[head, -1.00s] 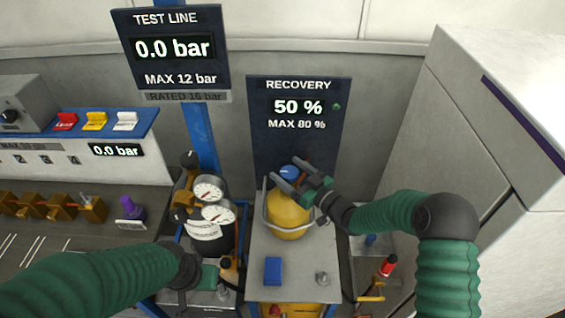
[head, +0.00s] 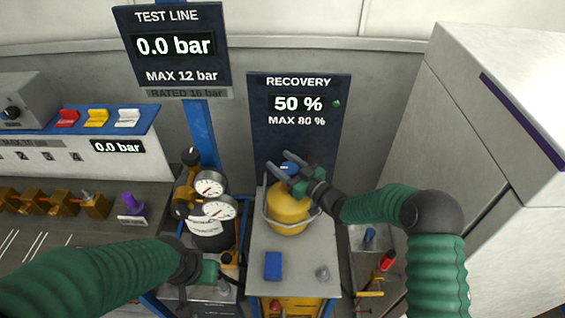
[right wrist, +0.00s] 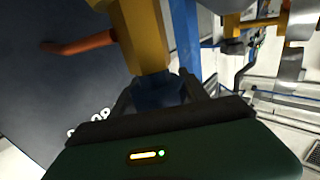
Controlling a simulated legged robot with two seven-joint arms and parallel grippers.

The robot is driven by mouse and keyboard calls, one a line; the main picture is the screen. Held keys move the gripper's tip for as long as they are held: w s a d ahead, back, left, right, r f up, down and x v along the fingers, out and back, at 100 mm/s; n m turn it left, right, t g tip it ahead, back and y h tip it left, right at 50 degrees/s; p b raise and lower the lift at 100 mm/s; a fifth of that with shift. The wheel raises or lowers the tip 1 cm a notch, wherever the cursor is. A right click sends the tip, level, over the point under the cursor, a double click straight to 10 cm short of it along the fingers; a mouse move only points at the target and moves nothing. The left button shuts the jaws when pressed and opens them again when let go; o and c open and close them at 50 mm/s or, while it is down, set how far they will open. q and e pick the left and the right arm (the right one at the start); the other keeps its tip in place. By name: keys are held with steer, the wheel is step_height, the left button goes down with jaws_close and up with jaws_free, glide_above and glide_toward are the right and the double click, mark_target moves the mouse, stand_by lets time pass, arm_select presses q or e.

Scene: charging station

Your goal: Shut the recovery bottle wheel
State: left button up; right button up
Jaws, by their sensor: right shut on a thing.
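The recovery bottle (head: 289,212) is yellow and stands in a grey-topped cart under the recovery panel. Its blue wheel (head: 287,166) is on top, partly hidden by my right gripper (head: 276,171). In the right wrist view the dark blue wheel (right wrist: 157,92) sits between the fingers of my right gripper (right wrist: 158,95), below a yellow valve body (right wrist: 142,35). The right gripper is shut on the wheel. My left gripper (head: 210,272) is low beside the black bottle with gauges; its fingers are too unclear to read.
The recovery panel (head: 299,110) reads 50 %, max 80 %. The test line panel (head: 175,50) reads 0.0 bar. A blue block (head: 273,266) and a grey knob (head: 322,272) are on the cart top. A white cabinet (head: 500,120) stands at the right.

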steer(key=shift+w+d+f+m+t+h+b, duration=0.1)
steer(key=shift+m+t+h+b, duration=0.5)
steer(key=shift+h+b, duration=0.1)
steer(key=m+t+h+b, duration=0.1)
steer(key=m+h+b, duration=0.1)
steer(key=h, duration=0.1)
steer(key=m+t+h+b, duration=0.1)
steer(key=shift+w+d+f+t, duration=0.1)
steer(key=shift+w+d+t, duration=0.05)
steer(key=shift+d+t, duration=0.15)
steer(key=m+h, duration=0.1)
steer(key=h, duration=0.1)
steer(key=m+t+h+b, duration=0.1)
steer(key=h, duration=0.1)
steer(key=m+h+b, duration=0.1)
steer(key=shift+w+d+m+h, duration=0.15)
steer(key=shift+d+m+h, duration=0.25)
steer(key=shift+s+d+r+m+g+h+b, duration=0.1)
steer(key=shift+d+m+g+h+b, duration=0.35)
steer(key=shift+m+h, duration=1.3)
steer(key=shift+s+d+r+m+g+h+b, duration=0.1)
steer(key=shift+d+m+g+h, duration=0.2)
steer(key=shift+m+g+h, duration=1.35)
steer(key=shift+s+d+r+m+t+h+b, duration=0.1)
steer(key=shift+d+m+t+h+b, duration=0.5)
steer(key=shift+h, duration=2.2)
steer(key=shift+a+m+p, duration=0.15)
steer(key=shift+m+p, duration=0.15)
